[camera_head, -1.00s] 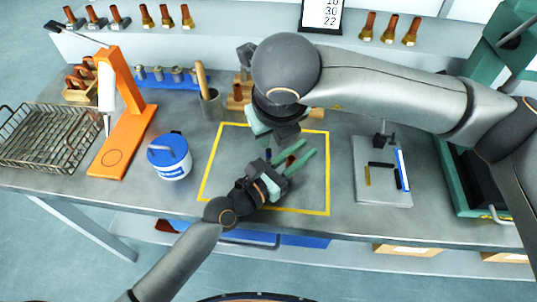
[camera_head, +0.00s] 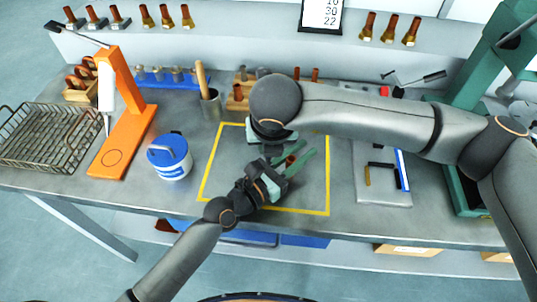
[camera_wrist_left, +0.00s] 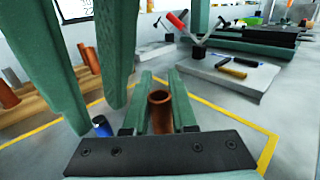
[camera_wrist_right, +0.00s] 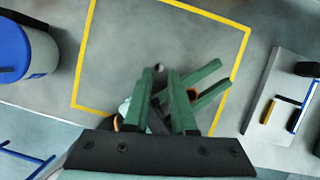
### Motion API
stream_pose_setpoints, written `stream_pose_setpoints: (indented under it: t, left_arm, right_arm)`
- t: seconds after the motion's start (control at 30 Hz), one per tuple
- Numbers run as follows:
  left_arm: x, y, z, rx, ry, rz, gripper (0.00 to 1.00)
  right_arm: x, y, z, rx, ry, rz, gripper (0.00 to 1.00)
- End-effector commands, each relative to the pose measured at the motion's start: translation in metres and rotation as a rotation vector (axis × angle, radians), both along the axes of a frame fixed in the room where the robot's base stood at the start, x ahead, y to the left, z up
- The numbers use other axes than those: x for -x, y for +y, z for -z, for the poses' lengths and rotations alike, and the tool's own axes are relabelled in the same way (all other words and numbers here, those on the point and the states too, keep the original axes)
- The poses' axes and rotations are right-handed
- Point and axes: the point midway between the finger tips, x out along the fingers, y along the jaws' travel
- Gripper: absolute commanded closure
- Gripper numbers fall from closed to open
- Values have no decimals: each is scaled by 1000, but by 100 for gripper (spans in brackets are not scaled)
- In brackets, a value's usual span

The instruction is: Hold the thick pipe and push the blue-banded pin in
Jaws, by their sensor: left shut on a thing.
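My left gripper (camera_head: 298,161) is shut on the thick copper pipe (camera_wrist_left: 160,110), whose open end shows between its fingers in the left wrist view. The pipe also shows in the head view (camera_head: 291,161). My right gripper (camera_wrist_right: 160,72) is beside it, to the left in the left wrist view, with its fingers pointing down. The blue-banded pin (camera_wrist_left: 102,126) is between its fingertips, apart from the pipe, and looks gripped there. Its small grey end shows in the right wrist view (camera_wrist_right: 158,68). In the head view my right arm hides the pin.
A yellow outline (camera_head: 215,165) marks the table area under both grippers. A blue-lidded tub (camera_head: 169,157) and an orange stand (camera_head: 125,140) are to its left. A grey plate (camera_head: 382,190) with tools lies to its right. A wooden block (camera_head: 238,102) stands behind.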

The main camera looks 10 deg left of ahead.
Motion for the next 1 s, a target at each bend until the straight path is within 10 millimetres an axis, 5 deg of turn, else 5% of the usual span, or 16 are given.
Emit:
stream_pose_setpoints:
  t: [0.23, 0.53, 0.77, 1.0]
  left_arm:
    - [0, 0, 0, 1, -1, 0, 100]
    - [0, 0, 0, 1, -1, 0, 100]
    - [0, 0, 0, 1, -1, 0, 100]
    - [0, 0, 0, 1, -1, 0, 100]
  right_arm:
    - [-16, 4, 33, 1, 3, 1, 76]
    - [-18, 5, 38, -1, 1, 0, 76]
    - [-19, 5, 38, 0, 1, 0, 100]
    - [-19, 5, 38, 0, 1, 0, 100]
